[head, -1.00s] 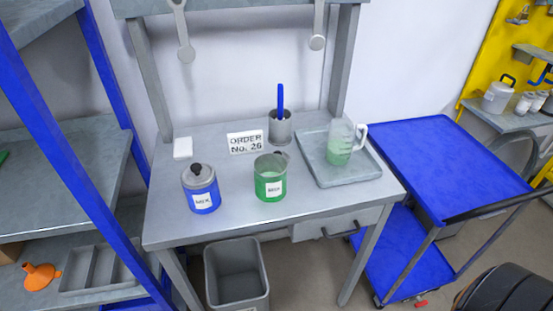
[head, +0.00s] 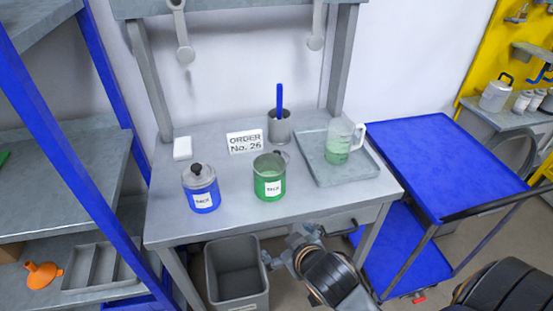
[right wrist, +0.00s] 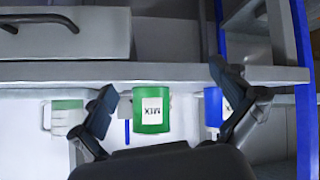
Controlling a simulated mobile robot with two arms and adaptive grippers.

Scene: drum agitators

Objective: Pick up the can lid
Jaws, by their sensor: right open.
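A grey lid with a black knob (head: 197,170) sits on the blue can (head: 203,197) at the left of the workbench. The green can (head: 269,185), labelled MIX, stands open in the middle. A small grey flat piece (head: 284,155) lies behind its rim, mostly hidden; I cannot tell whether it is a lid. My right gripper (head: 283,248) is in front of the bench's front edge, open and empty, apart from the cans. In the right wrist view the picture is upside down, and the green can (right wrist: 151,112) shows between the open fingers (right wrist: 162,80). My left gripper is out of view.
A grey tray (head: 350,175) holds a jug (head: 338,145) at the bench's right. A cup with a blue stick (head: 279,128) and an order sign (head: 244,142) stand behind. A bin (head: 236,275) is below, a blue trolley (head: 445,165) to the right.

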